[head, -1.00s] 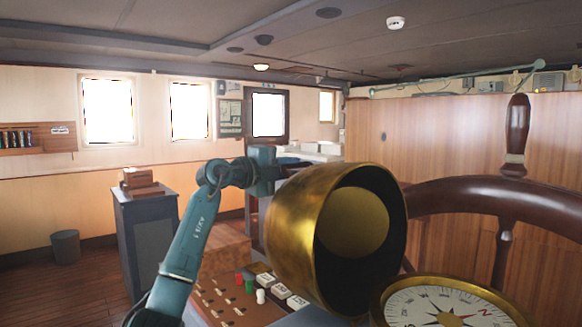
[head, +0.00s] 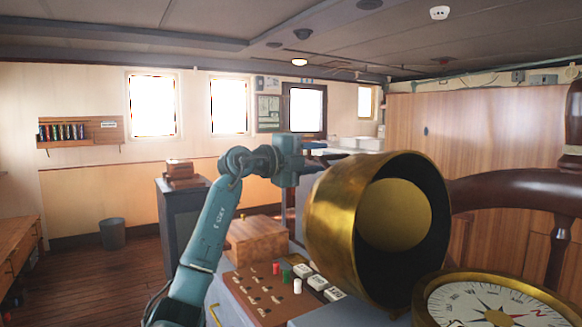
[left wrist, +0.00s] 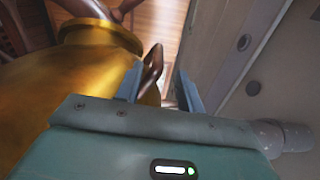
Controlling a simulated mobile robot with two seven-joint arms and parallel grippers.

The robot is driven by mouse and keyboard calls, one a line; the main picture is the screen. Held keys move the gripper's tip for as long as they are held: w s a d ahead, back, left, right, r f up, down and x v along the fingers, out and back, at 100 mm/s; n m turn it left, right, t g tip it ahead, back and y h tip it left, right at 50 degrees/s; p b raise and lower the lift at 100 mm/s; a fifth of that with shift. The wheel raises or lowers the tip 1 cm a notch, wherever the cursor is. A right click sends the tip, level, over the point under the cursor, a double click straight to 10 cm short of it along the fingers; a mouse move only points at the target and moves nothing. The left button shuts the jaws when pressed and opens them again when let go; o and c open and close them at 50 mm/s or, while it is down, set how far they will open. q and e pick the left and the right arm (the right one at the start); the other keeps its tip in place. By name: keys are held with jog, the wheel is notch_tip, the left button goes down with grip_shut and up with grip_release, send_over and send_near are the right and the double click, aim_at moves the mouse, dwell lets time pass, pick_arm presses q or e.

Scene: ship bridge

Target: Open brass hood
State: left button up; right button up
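The brass hood (head: 330,215) is tipped over on its side, its dark open mouth turned toward me. It stands clear of the compass dial (head: 490,305), which is uncovered at the lower right. My left arm reaches behind the hood, and its fingertips are hidden there in the head view. In the left wrist view the hood (left wrist: 70,90) fills the left side. My left gripper (left wrist: 160,88) has its fingers apart beside the hood, with a curved brown-bronze piece between them and a gap at its right. I cannot tell whether that piece is the hood's handle. My right gripper is not in view.
A dark wooden steering wheel (head: 500,190) stands close at the right, beyond the compass. A grey cabinet (head: 180,225) stands behind my left arm. The wooden floor at the left is mostly clear.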

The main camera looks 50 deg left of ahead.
pick_arm(q)
jog(key=s+b, duration=0.3)
jog(key=s, duration=0.6)
jog(key=shift+a, duration=0.35)
